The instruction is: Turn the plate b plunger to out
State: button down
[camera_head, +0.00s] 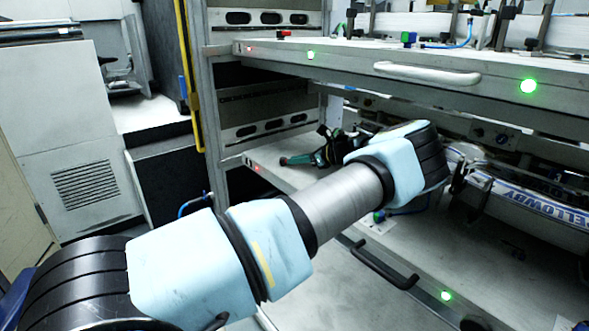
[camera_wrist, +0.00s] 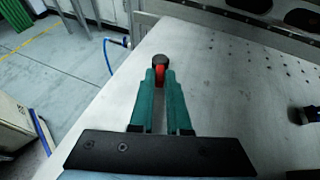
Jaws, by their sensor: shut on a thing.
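The plunger (camera_wrist: 158,60) has a dark round top and a red part below it. It stands near the left edge of the grey lower plate (camera_wrist: 215,85) in the wrist view. My gripper (camera_wrist: 159,76) has two teal fingers, shut on the red part from either side. The dark top shows just beyond the fingertips. In the head view my gripper (camera_head: 296,160) reaches over the lower plate, with a small reddish tip (camera_head: 283,161) at its end. The plunger's base is hidden by the fingers, and I cannot read a letter on the plate.
An upper plate (camera_head: 340,62) with a white handle (camera_head: 427,73) and green lights overhangs the lower one. The lower plate has a black handle (camera_head: 385,265) at its front. A blue hose (camera_wrist: 108,58) hangs beyond the plate's left edge. A lettered rail (camera_head: 540,205) lies right of my arm.

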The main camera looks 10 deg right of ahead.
jog(key=shift+w+d+f+n+g+y+b, duration=0.1)
jog(key=shift+w+d+n+g+y+b, duration=0.2)
jog(key=shift+n+g+y+b, duration=0.65)
jog(key=shift+w+d+f+n+g+y+b, duration=0.25)
jog(key=shift+n+g+b, duration=0.35)
jog(key=shift+b, duration=0.85)
jog(key=shift+w+r+n+g+y+b, duration=0.3)
jog(key=shift+n+g+b, duration=0.2)
jog(key=shift+b, duration=0.4)
jog(key=c, duration=0.9)
grip_release()
jog(key=shift+r, duration=0.1)
notch_tip(320, 180, up, 10)
jog(key=shift+f, duration=0.1)
